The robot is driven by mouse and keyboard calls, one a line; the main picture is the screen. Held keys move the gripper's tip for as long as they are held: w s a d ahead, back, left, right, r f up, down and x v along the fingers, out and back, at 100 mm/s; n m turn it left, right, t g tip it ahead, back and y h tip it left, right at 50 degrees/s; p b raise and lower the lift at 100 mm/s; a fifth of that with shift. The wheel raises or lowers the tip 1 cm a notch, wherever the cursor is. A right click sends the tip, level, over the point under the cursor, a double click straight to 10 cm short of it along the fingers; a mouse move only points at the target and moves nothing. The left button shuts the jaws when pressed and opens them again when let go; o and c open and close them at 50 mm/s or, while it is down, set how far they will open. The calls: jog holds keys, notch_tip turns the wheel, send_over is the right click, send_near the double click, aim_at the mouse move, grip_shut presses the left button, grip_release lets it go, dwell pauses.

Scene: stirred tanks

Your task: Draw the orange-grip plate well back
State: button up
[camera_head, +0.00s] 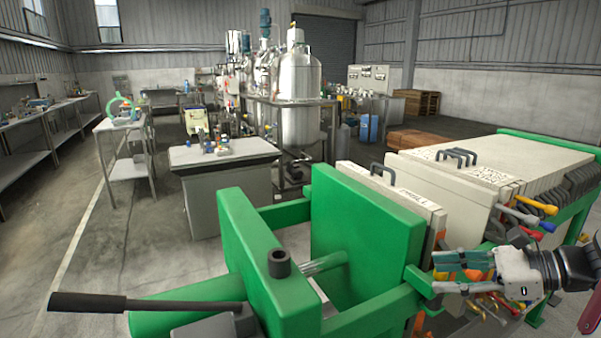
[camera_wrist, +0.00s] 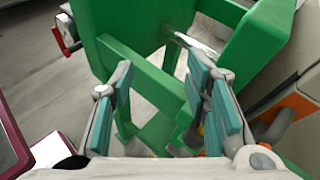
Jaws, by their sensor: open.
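The orange grip (camera_head: 440,239) shows at the near edge of a pale plate (camera_head: 393,188), the leftmost of the pale plates, just right of a thick green plate (camera_head: 365,235). The orange grip also shows in the wrist view (camera_wrist: 288,112), to the right of my fingers, beside a pale plate edge. My gripper (camera_head: 458,265) is at the near side of the press, just below and right of that grip. In the wrist view my teal-padded fingers (camera_wrist: 165,88) are spread apart with nothing held between them. The fingers partly hide the grip's lower part.
The green press frame's near rail (camera_head: 375,312) runs close by my fingers. More pale plates (camera_head: 520,160) and several coloured grips (camera_head: 537,205) are packed to the right. A black lever (camera_head: 150,302) sticks out left. An open gap lies between the green plates.

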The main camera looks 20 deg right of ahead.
jog(key=s+a+r+n+g+h+p, duration=0.1)
jog(key=s+a+r+n+g+p, duration=0.2)
jog(key=a+n, duration=0.45)
jog(key=a+r+n+g+h, duration=0.1)
jog(key=a+r+n+g, duration=0.3)
jog(key=a, duration=0.6)
jog(key=s+a+r+n+h+p, duration=0.6)
jog(key=s+r+n, duration=0.25)
jog(key=n, duration=0.65)
jog(key=w+d+f+m+g+y+b, duration=0.3)
jog(key=w+f+m+y, duration=0.1)
jog(key=f+m, duration=0.35)
jog(key=m+t+h+b, duration=0.4)
jog(key=m+t, duration=1.3)
jog(key=m, duration=0.8)
send_near(479, 279)
jog(key=w, duration=1.1)
jog(key=shift+a+f, duration=0.2)
jog(key=shift+a, duration=0.05)
